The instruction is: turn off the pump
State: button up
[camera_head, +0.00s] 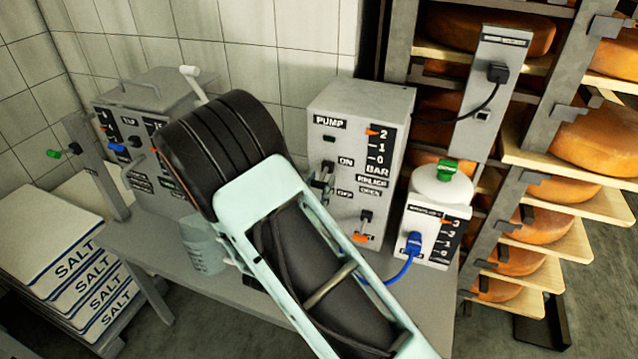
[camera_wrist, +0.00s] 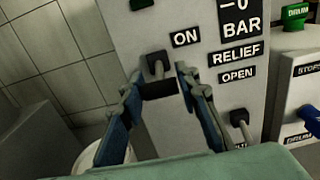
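The pump (camera_head: 338,103) is a grey box labelled PUMP on the table, with a gauge marked BAR whose orange pointer is near 2. Its ON/OFF switch is a small lever (camera_wrist: 157,66) at the height of the ON label in the wrist view. My gripper (camera_wrist: 160,76) is open in front of the pump, one finger on each side of the lever. I cannot tell whether either finger touches it. The right finger hides the label below ON in the wrist view; an OFF label (camera_head: 344,193) shows in the head view. My arm covers part of the table.
A second lever (camera_wrist: 240,122) sits below the RELIEF and OPEN labels, right of my gripper. A white drum (camera_head: 441,188) with a green cap and blue connector stands right of the pump. A clear jug (camera_head: 205,253) and a grey machine (camera_head: 135,125) are left. Cheese shelves (camera_head: 560,165) stand right.

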jog(key=c, duration=0.6)
jog(key=f+t+b, duration=0.1)
jog(key=b, duration=0.2)
jog(key=shift+w+f, duration=0.1)
jog(key=shift+f, duration=0.05)
jog(key=b, duration=0.1)
jog(key=t+h+b, duration=0.1)
jog(key=b, duration=0.1)
jog(key=shift+w+d+f+b, duration=0.1)
jog(key=shift+f+b, duration=0.2)
jog(key=shift+f, duration=0.05)
jog(key=shift+w+t+b, duration=0.1)
jog(key=shift+t+b, duration=0.7)
jog(key=shift+b, duration=0.05)
jog(key=shift+r, duration=0.1)
jog(key=o, duration=1.2)
jog(key=shift+c, duration=0.2)
